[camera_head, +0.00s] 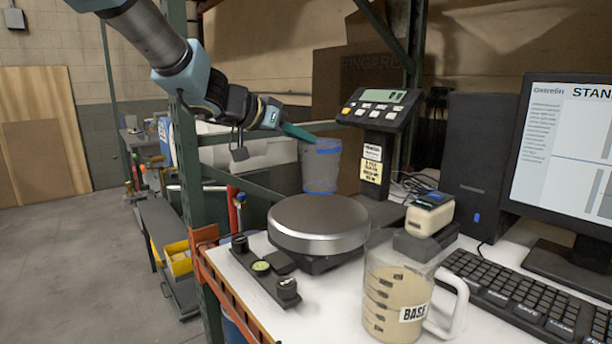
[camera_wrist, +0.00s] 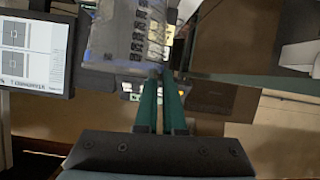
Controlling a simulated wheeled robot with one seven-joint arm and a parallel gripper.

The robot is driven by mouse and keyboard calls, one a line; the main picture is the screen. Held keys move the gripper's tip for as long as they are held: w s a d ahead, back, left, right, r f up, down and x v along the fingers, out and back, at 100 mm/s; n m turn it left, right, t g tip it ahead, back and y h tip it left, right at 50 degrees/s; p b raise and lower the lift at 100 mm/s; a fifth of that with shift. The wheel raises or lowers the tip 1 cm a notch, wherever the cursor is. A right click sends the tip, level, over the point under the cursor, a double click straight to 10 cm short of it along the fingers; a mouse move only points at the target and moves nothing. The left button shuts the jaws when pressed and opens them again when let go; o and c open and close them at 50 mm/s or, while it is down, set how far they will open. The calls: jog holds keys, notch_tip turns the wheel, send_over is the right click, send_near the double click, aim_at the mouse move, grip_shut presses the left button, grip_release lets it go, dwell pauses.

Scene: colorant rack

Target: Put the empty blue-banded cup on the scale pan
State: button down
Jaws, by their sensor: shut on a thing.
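The translucent grey cup with blue bands (camera_head: 321,168) hangs upright at the tips of my gripper (camera_head: 308,138), whose green fingers are shut on its upper rim at the left. In the camera_head view its base shows just above the far edge of the round metal scale pan (camera_head: 318,218); I cannot tell how far behind the pan it is. The pan is bare. In the wrist view the cup (camera_wrist: 122,35) fills the upper middle, at the tips of the two near-parallel fingers (camera_wrist: 161,78). The cup's inside is hidden.
The scale display (camera_head: 380,108) stands on a post behind the pan, close right of the cup. A BASE pitcher (camera_head: 392,292) stands in front right. A small device (camera_head: 430,214), keyboard (camera_head: 520,298) and monitor (camera_head: 575,150) are at right. A green rack post (camera_head: 188,170) stands left.

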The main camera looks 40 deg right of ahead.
jog(key=shift+f+b, duration=0.5)
jog(key=shift+f, duration=2.15)
jog(key=c, duration=1)
grip_release()
